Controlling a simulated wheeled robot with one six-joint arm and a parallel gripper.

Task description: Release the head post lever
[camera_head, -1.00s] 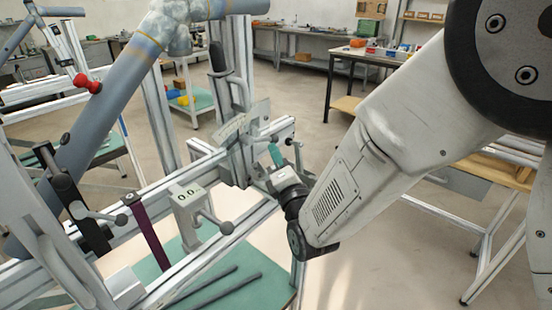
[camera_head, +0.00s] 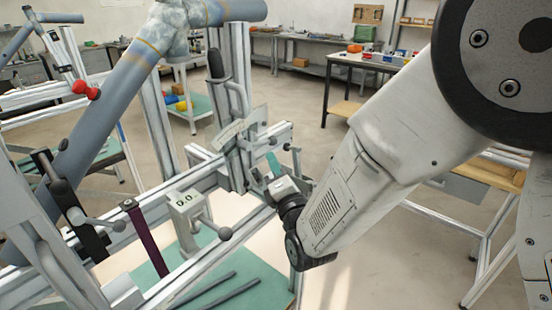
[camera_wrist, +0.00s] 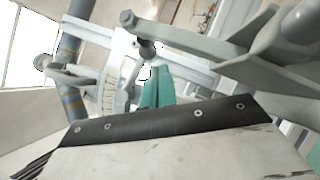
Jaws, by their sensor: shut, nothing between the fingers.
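My gripper (camera_head: 273,163) has teal fingers, closed together and empty, beside the upright post assembly (camera_head: 240,150) of the jig. A grey lever arm (camera_head: 239,95) with a black grip (camera_head: 216,64) stands on that post. A small lever with a knob (camera_head: 288,143) is just right of the fingertips. In the wrist view the teal fingers (camera_wrist: 157,88) point at a dark round knob (camera_wrist: 147,48), which lies just beyond the tips; contact cannot be told. A grey knobbed lever (camera_wrist: 50,66) is at left. Which of these is the head post lever cannot be told for certain.
Aluminium rails of the jig (camera_head: 175,190) cross below and left of my gripper. A large bluish frame tube (camera_head: 105,110) slopes across the left. Open floor (camera_head: 350,240) lies right.

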